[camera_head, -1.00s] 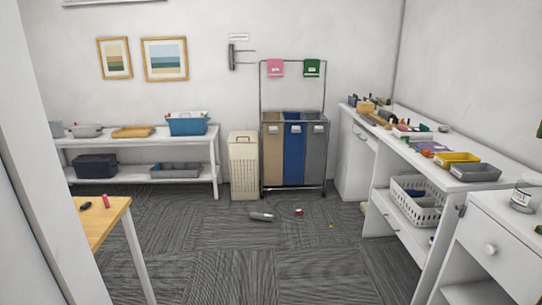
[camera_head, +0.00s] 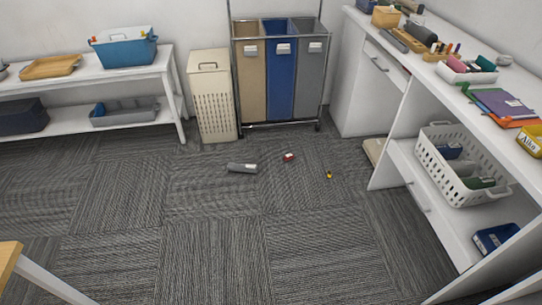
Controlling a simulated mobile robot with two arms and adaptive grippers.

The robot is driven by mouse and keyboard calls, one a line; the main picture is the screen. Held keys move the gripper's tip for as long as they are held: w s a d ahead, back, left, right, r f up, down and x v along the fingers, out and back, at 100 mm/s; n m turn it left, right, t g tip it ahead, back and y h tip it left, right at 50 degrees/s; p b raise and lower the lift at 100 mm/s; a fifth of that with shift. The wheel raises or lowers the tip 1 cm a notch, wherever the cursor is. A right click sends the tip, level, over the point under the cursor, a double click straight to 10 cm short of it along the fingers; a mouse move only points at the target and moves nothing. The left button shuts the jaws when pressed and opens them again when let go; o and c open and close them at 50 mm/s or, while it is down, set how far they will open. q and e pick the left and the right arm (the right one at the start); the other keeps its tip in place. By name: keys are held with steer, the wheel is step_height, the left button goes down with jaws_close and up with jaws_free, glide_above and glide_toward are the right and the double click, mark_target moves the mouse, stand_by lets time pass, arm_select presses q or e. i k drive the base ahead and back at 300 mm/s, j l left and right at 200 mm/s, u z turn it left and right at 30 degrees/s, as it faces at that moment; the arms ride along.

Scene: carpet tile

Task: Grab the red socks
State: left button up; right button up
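A small red item (camera_head: 288,157) lies on the grey carpet in front of the laundry sorter. It may be the red socks, but it is too small to tell for sure. A grey roll-shaped item (camera_head: 242,168) lies to its left, and a small yellow item (camera_head: 329,175) lies to its right and a little nearer. Neither of my grippers shows in the head view.
The three-bag laundry sorter (camera_head: 251,88) and a cream hamper (camera_head: 212,100) stand at the back wall. A white shelf counter (camera_head: 390,75) with a white basket (camera_head: 433,172) runs along the right. A white shelf table (camera_head: 110,72) is at left. The carpet in front is clear.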

mark_target(290, 156)
steer(key=i+z, duration=0.1)
steer(key=i, duration=0.2)
steer(key=i+j+z, duration=0.15)
steer(key=i, duration=0.15)
steer(key=i+l, duration=0.1)
steer(key=i, duration=0.4)
steer(key=i+l, duration=0.1)
steer(key=i, duration=0.45)
